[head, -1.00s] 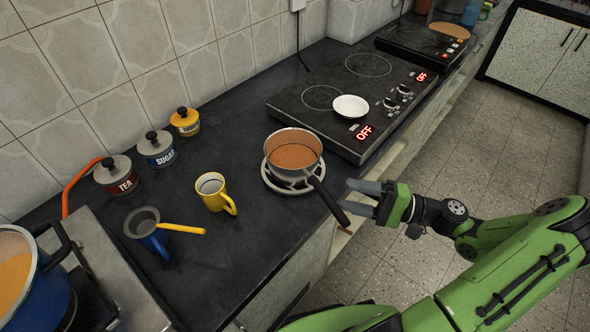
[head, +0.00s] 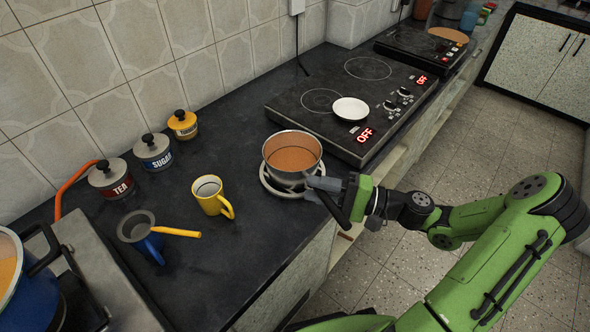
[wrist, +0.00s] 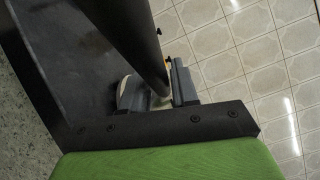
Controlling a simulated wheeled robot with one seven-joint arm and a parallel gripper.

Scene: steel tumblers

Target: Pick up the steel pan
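The steel pan (head: 284,174) stands upright on a round pale trivet (head: 268,184), with orange-brown contents inside. Its dark handle points toward the counter's front edge, partly covered by my gripper (head: 320,190). In the wrist view the dark handle (wrist: 140,45) runs down between the two fingers of my gripper (wrist: 157,92). The fingers stand apart on either side of the handle. A gap shows at the left finger, and the right finger is close beside the handle.
A black cooktop (head: 300,107) with a small white dish (head: 350,108) lies behind the pan. Tea, sugar and yellow canisters (head: 153,152) line the wall. Open floor lies to the right.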

